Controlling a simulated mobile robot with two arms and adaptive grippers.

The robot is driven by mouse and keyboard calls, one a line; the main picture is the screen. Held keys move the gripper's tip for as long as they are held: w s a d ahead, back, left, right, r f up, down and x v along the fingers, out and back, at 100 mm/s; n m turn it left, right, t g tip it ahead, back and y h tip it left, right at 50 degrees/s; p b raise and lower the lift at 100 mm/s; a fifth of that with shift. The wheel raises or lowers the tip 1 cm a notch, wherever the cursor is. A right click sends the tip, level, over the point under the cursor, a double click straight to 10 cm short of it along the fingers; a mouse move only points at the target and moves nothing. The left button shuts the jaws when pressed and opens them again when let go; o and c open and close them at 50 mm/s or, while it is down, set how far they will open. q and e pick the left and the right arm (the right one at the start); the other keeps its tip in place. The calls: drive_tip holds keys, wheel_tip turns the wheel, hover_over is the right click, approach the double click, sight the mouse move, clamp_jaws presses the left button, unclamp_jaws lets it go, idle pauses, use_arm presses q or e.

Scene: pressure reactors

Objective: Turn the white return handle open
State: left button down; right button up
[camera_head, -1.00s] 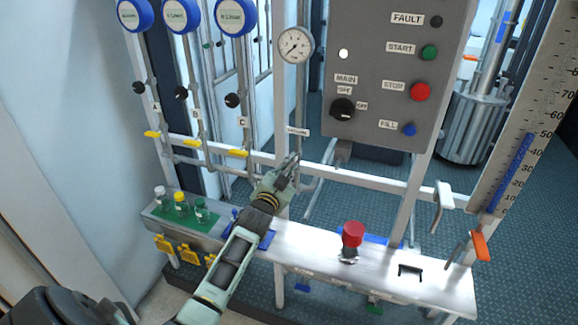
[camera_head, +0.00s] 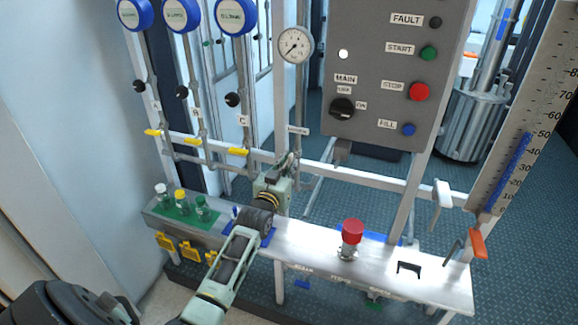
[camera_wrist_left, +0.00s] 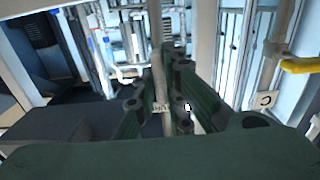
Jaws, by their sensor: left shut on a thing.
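My left gripper (camera_head: 286,164) is at the horizontal rail, by the upright pipe under the pressure gauge. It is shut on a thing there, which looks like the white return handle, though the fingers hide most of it. In the left wrist view my fingers (camera_wrist_left: 165,95) close around a pale upright piece (camera_wrist_left: 157,30), with a small label partly covered beside it. A small label (camera_head: 298,130) sits just above the gripper in the head view. My right gripper is not in view.
Yellow handles (camera_head: 237,153) sit on the pipes to the left; one shows in the left wrist view (camera_wrist_left: 303,65). A grey control panel (camera_head: 385,75) is at right. Another white lever (camera_head: 442,197) and an orange handle (camera_head: 478,244) are further right. Green-matted bottles (camera_head: 181,201) and a red knob (camera_head: 352,233) stand on the bench.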

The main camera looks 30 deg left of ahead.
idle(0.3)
use_arm(q)
drive_tip(key=c, duration=1.8)
unclamp_jaws()
drive_tip(key=v, duration=1.2)
drive_tip(key=shift+f, duration=0.2)
